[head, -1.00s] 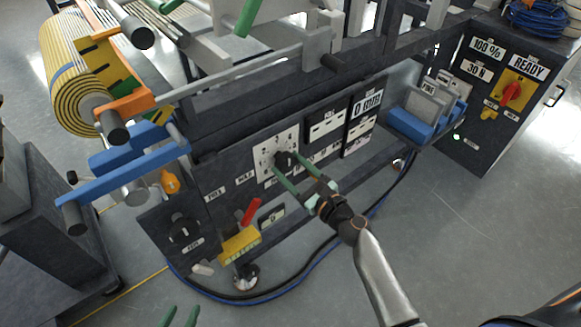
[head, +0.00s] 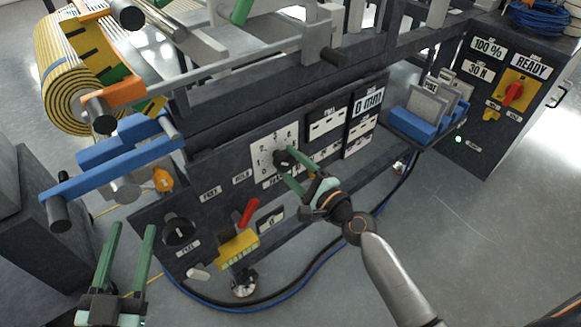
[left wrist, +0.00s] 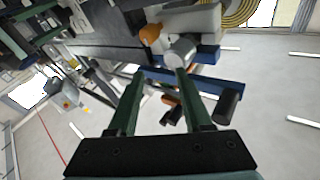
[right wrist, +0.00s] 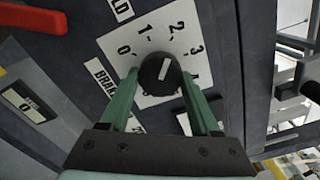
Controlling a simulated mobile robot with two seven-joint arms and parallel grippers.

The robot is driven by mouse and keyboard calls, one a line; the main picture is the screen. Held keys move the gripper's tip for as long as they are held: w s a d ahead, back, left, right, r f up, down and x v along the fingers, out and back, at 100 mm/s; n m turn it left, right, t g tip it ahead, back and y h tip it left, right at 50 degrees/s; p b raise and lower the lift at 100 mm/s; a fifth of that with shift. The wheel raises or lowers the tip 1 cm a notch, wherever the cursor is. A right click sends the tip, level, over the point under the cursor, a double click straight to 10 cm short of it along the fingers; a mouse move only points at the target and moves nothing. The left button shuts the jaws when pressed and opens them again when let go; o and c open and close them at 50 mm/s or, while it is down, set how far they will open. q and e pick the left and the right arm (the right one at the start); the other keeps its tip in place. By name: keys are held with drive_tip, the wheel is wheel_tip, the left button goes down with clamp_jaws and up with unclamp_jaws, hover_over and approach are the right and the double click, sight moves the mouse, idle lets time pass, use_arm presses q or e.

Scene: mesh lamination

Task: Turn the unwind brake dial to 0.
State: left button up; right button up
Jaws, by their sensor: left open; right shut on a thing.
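The unwind brake dial (head: 283,158) is a round black knob on a white scale plate (head: 262,172) on the dark machine front. In the right wrist view the dial (right wrist: 160,73) has a white line that slants up toward the 2; the plate (right wrist: 112,45) shows 0 to 4, with 0 at the upper left. My right gripper (head: 287,169) is shut on the dial, with its green fingers (right wrist: 160,92) on either side of it. My left gripper (head: 132,232) is open and empty, low at the left, away from the dial; its fingers also show in the left wrist view (left wrist: 156,75).
A red lever (head: 249,212) and yellow block (head: 238,248) sit below the dial. Another black knob (head: 179,230) is at the lower left. Blue bars (head: 110,170) stick out near the striped roll (head: 68,85). Cables lie on the floor, which is otherwise clear in front.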

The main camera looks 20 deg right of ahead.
drive_tip(key=shift+n, duration=2.4)
drive_tip(key=shift+r+n, duration=0.1)
drive_tip(key=shift+n, duration=0.8)
drive_tip(key=n+p, duration=0.1)
drive_tip(key=n, duration=0.2)
drive_tip(key=shift+r+n, duration=0.15)
drive_tip(key=shift+n, duration=0.15)
drive_tip(key=n+p, duration=0.1)
drive_tip(key=n, duration=0.1)
drive_tip(key=shift+n, duration=0.3)
drive_tip(key=n+p, duration=0.2)
drive_tip(key=n, duration=0.1)
drive_tip(key=shift+a+r+n, duration=0.1)
drive_tip(key=shift+n, duration=0.3)
use_arm(q)
drive_tip(key=s+f+n+g+y, duration=0.1)
drive_tip(key=s+f+g, duration=0.3)
drive_tip(key=f, duration=0.7)
drive_tip(key=s+f+n+g+y, duration=0.2)
drive_tip(key=s+f+g, duration=0.2)
drive_tip(key=f, duration=0.6)
drive_tip(key=shift+f+g+p, duration=0.35)
drive_tip(key=shift+f+g, duration=0.05)
drive_tip(key=shift+g, duration=0.7)
use_arm(e)
drive_tip(key=shift+n, duration=0.3)
